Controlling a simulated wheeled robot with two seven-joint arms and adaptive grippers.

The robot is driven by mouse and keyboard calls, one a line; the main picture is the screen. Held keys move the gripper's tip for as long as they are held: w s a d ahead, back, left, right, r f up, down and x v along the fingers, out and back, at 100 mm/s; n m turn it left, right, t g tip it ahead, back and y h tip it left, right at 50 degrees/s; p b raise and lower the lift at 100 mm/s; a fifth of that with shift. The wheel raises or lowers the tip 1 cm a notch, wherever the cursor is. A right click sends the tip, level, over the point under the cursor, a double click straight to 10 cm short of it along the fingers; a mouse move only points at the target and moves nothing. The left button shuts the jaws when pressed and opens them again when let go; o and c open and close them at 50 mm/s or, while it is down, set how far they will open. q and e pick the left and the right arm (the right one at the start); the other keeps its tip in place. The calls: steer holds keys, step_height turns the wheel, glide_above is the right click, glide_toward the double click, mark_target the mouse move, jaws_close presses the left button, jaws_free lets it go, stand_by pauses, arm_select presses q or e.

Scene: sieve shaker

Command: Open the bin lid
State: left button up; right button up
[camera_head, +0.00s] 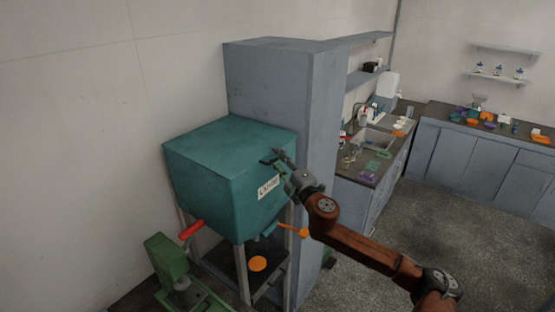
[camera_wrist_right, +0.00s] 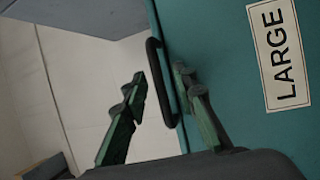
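The teal bin (camera_head: 215,170) is a large box on a metal stand, with a flat top that looks closed. A white label reading LARGE (camera_head: 268,187) is on its side and also shows in the right wrist view (camera_wrist_right: 280,55). A black bar handle (camera_wrist_right: 158,85) stands off the teal face in the right wrist view. My right gripper (camera_head: 279,160) is at the bin's upper right edge. Its green fingers are apart, one on each side of the handle (camera_wrist_right: 160,78); I cannot tell whether they touch it. My left gripper is not in view.
A tall grey cabinet (camera_head: 270,75) stands directly behind the bin. An orange-tipped lever (camera_head: 292,231) is below the bin, near my right arm. A green machine (camera_head: 170,265) stands at the lower left, near a red handle (camera_head: 190,230). Open floor (camera_head: 400,215) lies to the right.

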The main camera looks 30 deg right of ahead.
jaws_close()
stand_by(0.6)
